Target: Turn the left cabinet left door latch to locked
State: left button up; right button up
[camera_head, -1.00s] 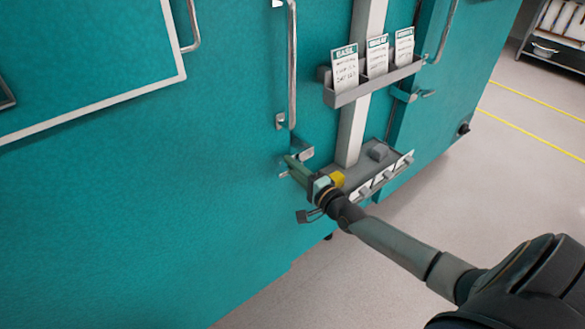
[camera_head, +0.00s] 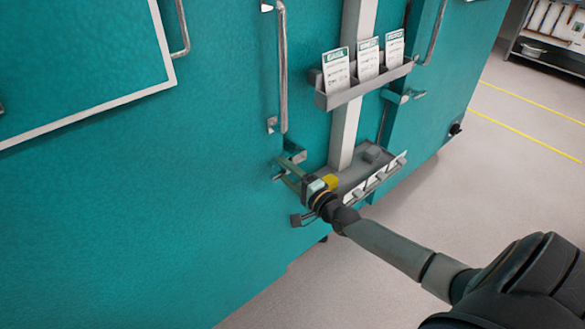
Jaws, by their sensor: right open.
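The teal left door (camera_head: 150,200) fills the left of the head view and looks shut. Its latch (camera_head: 295,151) is a small metal piece below the long vertical handle (camera_head: 283,70), beside the door's right edge. My right gripper (camera_head: 284,170) is open, with its fingers against or very close to the door just below the latch. The fingers partly cover that area, and I cannot tell whether they touch the latch or surround part of it. The latch's exact angle is unclear at this size. My left gripper is not in view.
A grey card holder (camera_head: 365,89) with several cards sits on the pale post (camera_head: 345,130). A grey shelf (camera_head: 352,178) with tags lies right beside my gripper. Another latch (camera_head: 403,96) is on the cabinet at right. The floor (camera_head: 470,180) at right is clear.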

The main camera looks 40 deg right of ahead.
jog(key=s+d, duration=0.1)
jog(key=s, duration=1.1)
jog(key=shift+s+p, duration=0.2)
jog(key=shift+p, duration=0.25)
jog(key=s+a+f+n+g+p, duration=0.3)
jog(key=s+a+f+n+g, duration=0.1)
jog(key=s+a+n, duration=0.3)
jog(key=s+a+f+n+g+y+p, duration=0.1)
jog(key=s+a+f+n+g+p, duration=0.2)
jog(key=a+n, duration=0.9)
jog(key=s+f+g, duration=0.1)
jog(key=s+f, duration=0.2)
jog(key=s, duration=0.2)
jog(key=shift+a+f+g, duration=0.15)
jog(key=shift+f+g, duration=0.15)
jog(key=shift+f, duration=0.1)
jog(key=shift+c, duration=0.4)
